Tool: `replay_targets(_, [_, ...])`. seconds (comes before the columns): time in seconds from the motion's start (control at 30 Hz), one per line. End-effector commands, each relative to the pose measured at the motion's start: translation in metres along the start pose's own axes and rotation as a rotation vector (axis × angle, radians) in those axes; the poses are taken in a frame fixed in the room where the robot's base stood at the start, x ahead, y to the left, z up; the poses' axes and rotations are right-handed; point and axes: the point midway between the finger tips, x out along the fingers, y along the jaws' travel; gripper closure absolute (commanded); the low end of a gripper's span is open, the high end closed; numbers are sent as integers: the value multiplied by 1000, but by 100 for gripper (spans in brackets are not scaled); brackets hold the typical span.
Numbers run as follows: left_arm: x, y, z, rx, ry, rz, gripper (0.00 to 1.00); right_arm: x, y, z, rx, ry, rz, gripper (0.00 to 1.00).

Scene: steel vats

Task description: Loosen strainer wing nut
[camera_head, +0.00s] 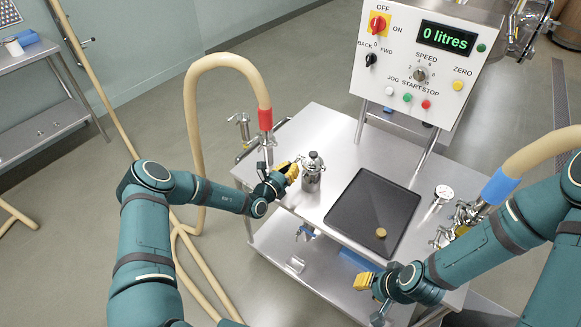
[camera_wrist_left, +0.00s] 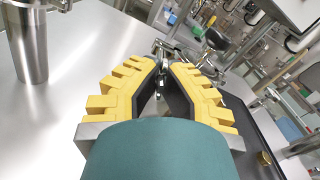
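The strainer (camera_head: 312,175) is a small upright steel canister with a black knob on top, standing on the steel cart left of the black tray. My left gripper (camera_head: 293,171) reaches the strainer's left side. In the left wrist view its yellow fingers (camera_wrist_left: 167,68) come close together at the tips around a small metal piece, which looks like the wing nut; the fingers mostly hide it. My right gripper (camera_head: 371,298) is low at the cart's front edge, apart from the strainer, fingers spread and empty.
The black tray (camera_head: 362,222) holds a small brass-coloured round piece (camera_head: 381,233). A hose with a red cuff (camera_head: 265,119) rises left of the strainer. A gauge (camera_head: 444,193) and a blue-cuffed hose (camera_head: 499,187) are at right. The control panel (camera_head: 420,62) stands behind.

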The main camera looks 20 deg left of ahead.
Motion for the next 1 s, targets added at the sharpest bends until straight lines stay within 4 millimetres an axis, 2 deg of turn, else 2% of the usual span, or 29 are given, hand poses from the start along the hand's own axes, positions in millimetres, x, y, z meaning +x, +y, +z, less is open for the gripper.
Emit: replay_targets(1.0, [0, -4, 3, -965, -2, -1, 100, -7, -2, -1, 0, 0, -1, 66])
